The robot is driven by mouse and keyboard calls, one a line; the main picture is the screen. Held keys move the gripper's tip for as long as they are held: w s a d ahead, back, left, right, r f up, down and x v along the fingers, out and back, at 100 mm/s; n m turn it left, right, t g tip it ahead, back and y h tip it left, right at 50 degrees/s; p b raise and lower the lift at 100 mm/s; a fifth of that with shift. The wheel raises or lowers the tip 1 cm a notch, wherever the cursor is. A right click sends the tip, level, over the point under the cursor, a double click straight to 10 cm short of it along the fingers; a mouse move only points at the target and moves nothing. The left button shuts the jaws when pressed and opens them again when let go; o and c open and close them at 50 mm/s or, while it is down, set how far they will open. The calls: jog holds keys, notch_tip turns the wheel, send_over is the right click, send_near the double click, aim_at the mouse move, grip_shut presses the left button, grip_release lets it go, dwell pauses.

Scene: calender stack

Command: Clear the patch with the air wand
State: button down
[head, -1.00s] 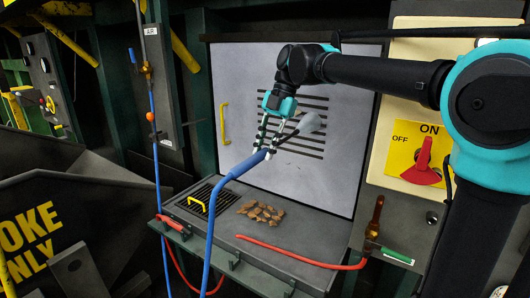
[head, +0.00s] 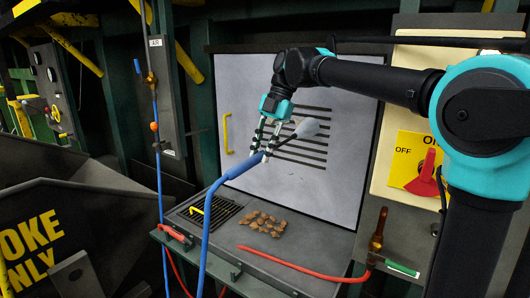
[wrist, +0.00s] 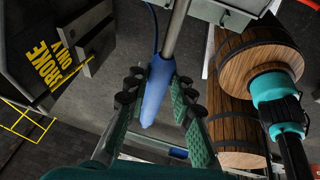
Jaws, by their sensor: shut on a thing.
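My gripper (head: 268,148) is shut on the blue handle of the air wand (wrist: 154,92), which lies between its two green-padded fingers (wrist: 152,110) in the wrist view. The wand's grey nozzle (head: 307,128) points up and to the right in front of the slotted back panel (head: 245,110). A blue hose (head: 206,232) runs down from the handle. The patch of brown scraps (head: 263,222) lies on the grey bench top (head: 310,238), below and apart from the wand. The gripper hides part of the handle.
A dark grate with a yellow handle (head: 197,210) is left of the scraps. A red hose (head: 300,271) lies along the bench front. A red ON/OFF switch (head: 425,165) is at right. In the wrist view, wooden barrels (wrist: 250,62) stand at right and the BROKE ONLY bin (wrist: 60,50) at left.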

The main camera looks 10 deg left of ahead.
jog(key=w+a, duration=0.3)
jog(key=a, duration=0.5)
jog(key=w+a, duration=0.3)
jog(key=a, duration=0.6)
dwell(2.8)
jog(key=shift+a, duration=0.1)
dwell(0.7)
dwell(0.5)
